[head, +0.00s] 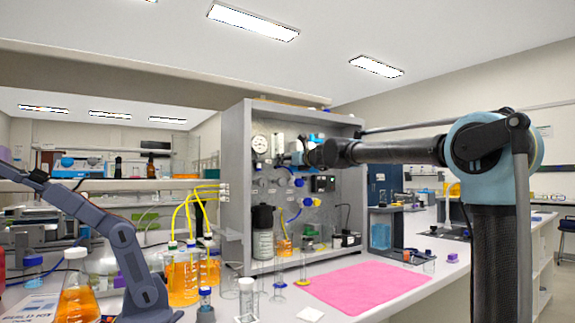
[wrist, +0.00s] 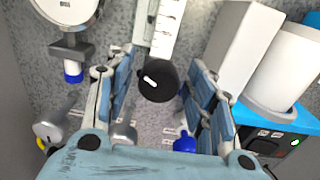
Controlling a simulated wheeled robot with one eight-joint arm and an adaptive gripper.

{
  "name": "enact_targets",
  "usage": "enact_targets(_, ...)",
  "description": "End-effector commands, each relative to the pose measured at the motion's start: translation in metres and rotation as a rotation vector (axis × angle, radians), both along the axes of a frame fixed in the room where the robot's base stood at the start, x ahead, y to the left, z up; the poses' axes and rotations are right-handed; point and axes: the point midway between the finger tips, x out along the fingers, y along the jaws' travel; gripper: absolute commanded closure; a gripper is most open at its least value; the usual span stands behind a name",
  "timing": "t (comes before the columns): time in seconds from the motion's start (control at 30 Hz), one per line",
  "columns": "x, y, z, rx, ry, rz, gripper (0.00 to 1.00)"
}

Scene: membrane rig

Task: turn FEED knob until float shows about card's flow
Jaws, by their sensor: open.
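The black round knob (wrist: 158,80) with a white pointer mark sits on the grey panel in the wrist view, just below a clear flow tube with a white scale (wrist: 167,30). I take it to be the FEED knob, but no label is readable. The float cannot be made out. My gripper (wrist: 152,88) is open, with one finger on each side of the knob; contact cannot be told. In the head view my gripper (head: 312,152) is in front of the rig panel (head: 324,210) and hides the knob. A readable flow card cannot be picked out.
A round gauge (wrist: 68,8) is at upper left in the wrist view, and a white cylinder (wrist: 285,65) is close at right. A blue knob (wrist: 185,142) lies below. In the head view, orange flasks (head: 182,278) stand left of a pink mat (head: 365,284).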

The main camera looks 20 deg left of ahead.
Motion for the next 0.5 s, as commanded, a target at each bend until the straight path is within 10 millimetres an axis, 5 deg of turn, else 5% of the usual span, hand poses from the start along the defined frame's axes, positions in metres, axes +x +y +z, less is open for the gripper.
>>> enact_targets(0.27,0.0005,0.0006,0.0000,0.000,0.000,0.000,0.52)
enact_targets(0.43,0.0006,0.0004,0.0000,0.000,0.000,0.000,0.91)
enact_targets(0.5,0.0008,0.0003,0.0000,0.000,0.000,-0.001,0.94)
